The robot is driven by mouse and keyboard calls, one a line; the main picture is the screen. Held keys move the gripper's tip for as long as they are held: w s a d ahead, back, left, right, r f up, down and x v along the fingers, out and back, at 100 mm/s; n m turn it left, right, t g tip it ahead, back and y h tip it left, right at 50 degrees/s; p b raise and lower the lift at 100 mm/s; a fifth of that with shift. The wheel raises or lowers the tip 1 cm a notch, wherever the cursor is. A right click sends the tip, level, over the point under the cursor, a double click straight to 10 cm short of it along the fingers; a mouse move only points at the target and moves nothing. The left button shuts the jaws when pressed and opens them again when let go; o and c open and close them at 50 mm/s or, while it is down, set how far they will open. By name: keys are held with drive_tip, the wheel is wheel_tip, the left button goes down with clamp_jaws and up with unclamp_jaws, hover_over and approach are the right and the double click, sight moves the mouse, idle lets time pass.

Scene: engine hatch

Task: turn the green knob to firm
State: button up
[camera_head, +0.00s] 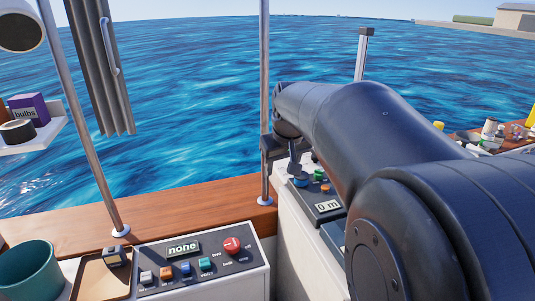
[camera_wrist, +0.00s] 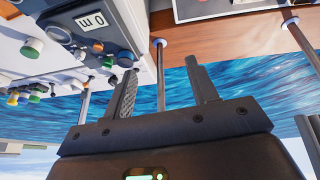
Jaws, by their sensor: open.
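A small green knob (camera_head: 319,174) is on the grey console (camera_head: 290,205) under my arm, near a blue knob (camera_head: 300,181) and an orange one (camera_head: 325,188). The console's display (camera_head: 327,207) reads "0 m". In the wrist view the console is upside down at the upper left, with its display (camera_wrist: 91,19) and several coloured knobs. No "firm" mark is readable. My gripper (camera_head: 282,160) is open and empty by the console's far end, partly hidden by my arm. Its two fingers (camera_wrist: 163,88) are wide apart in the wrist view, with nothing between them touching either finger.
A lower panel (camera_head: 205,262) has a "none" display and several coloured controls. A thin metal post (camera_head: 265,95) stands close to my gripper. A wooden ledge (camera_head: 160,212) runs behind the panels. A teal bucket (camera_head: 28,270) stands at lower left. Open water lies beyond.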

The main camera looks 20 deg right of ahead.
drive_tip(key=w+d+f, duration=0.2)
drive_tip(key=w+d, duration=0.4)
drive_tip(key=w+d+f, duration=0.3)
drive_tip(key=w+d, duration=0.3)
approach(320, 171)
drive_tip(key=shift+y, duration=0.4)
drive_tip(key=x, duration=0.9)
drive_tip(key=shift+w+d+f, duration=0.15)
drive_tip(key=shift+d+f, duration=0.15)
drive_tip(key=shift+f, duration=0.1)
drive_tip(key=shift+c, duration=0.3)
drive_tip(key=c, duration=0.9)
